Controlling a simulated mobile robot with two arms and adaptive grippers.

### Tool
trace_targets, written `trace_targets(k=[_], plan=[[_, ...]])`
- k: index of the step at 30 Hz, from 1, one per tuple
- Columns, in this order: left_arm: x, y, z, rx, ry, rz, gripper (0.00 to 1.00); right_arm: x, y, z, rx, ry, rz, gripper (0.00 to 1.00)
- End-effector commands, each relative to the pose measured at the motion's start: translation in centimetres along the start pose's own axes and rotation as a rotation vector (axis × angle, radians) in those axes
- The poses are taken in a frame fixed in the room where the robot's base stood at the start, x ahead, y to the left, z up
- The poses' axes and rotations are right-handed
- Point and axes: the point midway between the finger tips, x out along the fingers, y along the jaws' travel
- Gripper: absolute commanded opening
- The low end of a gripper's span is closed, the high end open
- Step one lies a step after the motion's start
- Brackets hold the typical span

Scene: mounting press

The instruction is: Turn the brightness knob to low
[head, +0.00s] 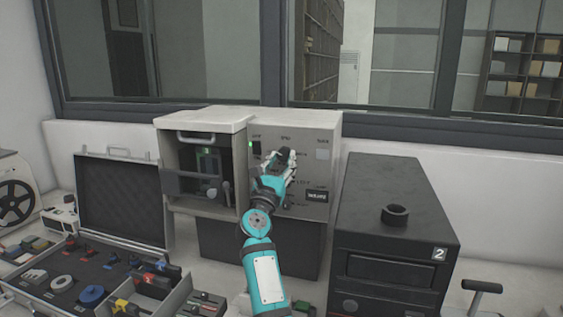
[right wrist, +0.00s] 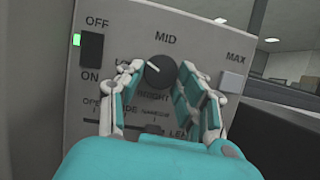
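The round black brightness knob (right wrist: 161,72) is on the grey front panel, under the label MID. A small pale mark shows on its upper left, toward the partly covered LOW label; MAX is printed at the right. My right gripper (right wrist: 163,80) is open, with one teal finger on each side of the knob. A gap shows on both sides, though I cannot tell if a fingertip touches it. In the head view my right gripper (head: 280,160) is at the panel and hides most of the knob. My left gripper is not in view.
An OFF/ON switch (right wrist: 92,49) with a green light is left of the knob. A pale square button (right wrist: 232,82) is at the right. A black machine (head: 395,225) marked 2 stands right of the press. An open tool case (head: 122,200) lies at the left.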

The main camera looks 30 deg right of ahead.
Motion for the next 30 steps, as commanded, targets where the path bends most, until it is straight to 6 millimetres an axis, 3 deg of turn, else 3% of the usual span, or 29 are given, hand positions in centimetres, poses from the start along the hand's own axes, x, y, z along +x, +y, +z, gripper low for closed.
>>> trace_targets(k=[4,8,18,29,30], plan=[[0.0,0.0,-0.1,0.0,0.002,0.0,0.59,0.0,0.0,0.0,0.0,0.0,0.0,0.04],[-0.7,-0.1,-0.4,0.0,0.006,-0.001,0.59,0.1,0.0,0.2,-0.02,0.001,0.008,0.04],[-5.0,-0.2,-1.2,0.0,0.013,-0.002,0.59,0.2,-0.2,0.4,-0.223,0.002,0.092,0.04],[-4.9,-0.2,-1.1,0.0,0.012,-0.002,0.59,0.0,-0.3,0.1,-0.248,-0.001,0.102,0.04],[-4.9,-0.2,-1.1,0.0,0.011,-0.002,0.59,0.0,-0.3,0.1,-0.248,-0.001,0.102,0.38]])
